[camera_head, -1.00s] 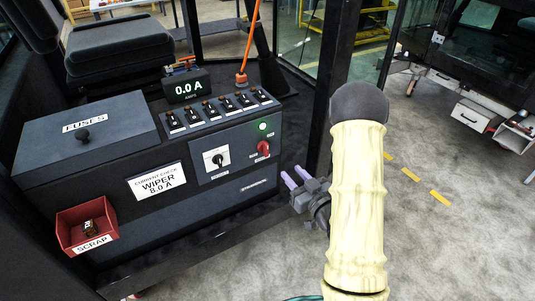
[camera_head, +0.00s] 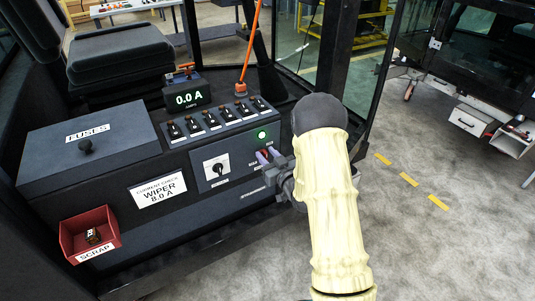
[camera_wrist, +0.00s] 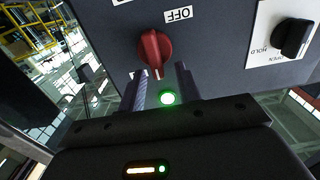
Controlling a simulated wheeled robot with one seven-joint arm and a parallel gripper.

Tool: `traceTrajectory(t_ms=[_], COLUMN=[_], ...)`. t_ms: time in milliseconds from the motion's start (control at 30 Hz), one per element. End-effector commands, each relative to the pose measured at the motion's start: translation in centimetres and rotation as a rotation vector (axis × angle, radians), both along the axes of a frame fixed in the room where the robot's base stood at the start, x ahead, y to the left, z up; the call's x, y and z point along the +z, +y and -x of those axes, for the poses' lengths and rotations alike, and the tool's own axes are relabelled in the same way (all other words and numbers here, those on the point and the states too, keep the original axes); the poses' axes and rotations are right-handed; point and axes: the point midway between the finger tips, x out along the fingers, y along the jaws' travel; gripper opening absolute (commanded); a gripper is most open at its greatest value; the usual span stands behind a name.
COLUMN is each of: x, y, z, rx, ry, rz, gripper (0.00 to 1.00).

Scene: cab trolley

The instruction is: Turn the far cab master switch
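The red master switch knob (camera_wrist: 155,48) sits on the dark front panel, with an OFF label (camera_wrist: 179,14) beside it in the wrist view. Its handle points roughly up and down in that view. My gripper (camera_wrist: 163,70) is open, its two fingers apart and aimed at the panel, with the knob's lower end just ahead between the fingertips. I cannot tell if they touch. In the head view my gripper (camera_head: 268,156) is at the panel's right end and mostly covers the knob. A green lamp (camera_head: 262,135) above it is lit.
A black knob on a white plate (camera_head: 216,166) is left of the switch. Several toggles (camera_head: 210,121) line the console top below the display reading 0.0 A (camera_head: 188,98). A fuse box (camera_head: 88,148) and red scrap bin (camera_head: 90,234) are further left. A dark post (camera_head: 340,55) stands behind my arm.

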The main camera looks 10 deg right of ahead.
Motion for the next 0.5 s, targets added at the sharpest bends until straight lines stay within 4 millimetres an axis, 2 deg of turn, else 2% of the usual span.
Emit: traceTrajectory(t_ms=[267,433,500], x=[-0.04,-0.04,-0.03], y=[-0.01,-0.02,-0.01], z=[-0.12,-0.11,-0.1], rx=[-0.001,-0.001,-0.001], ry=[0.0,0.0,0.0], rz=[0.0,0.0,0.0], gripper=[0.34,0.0,0.0])
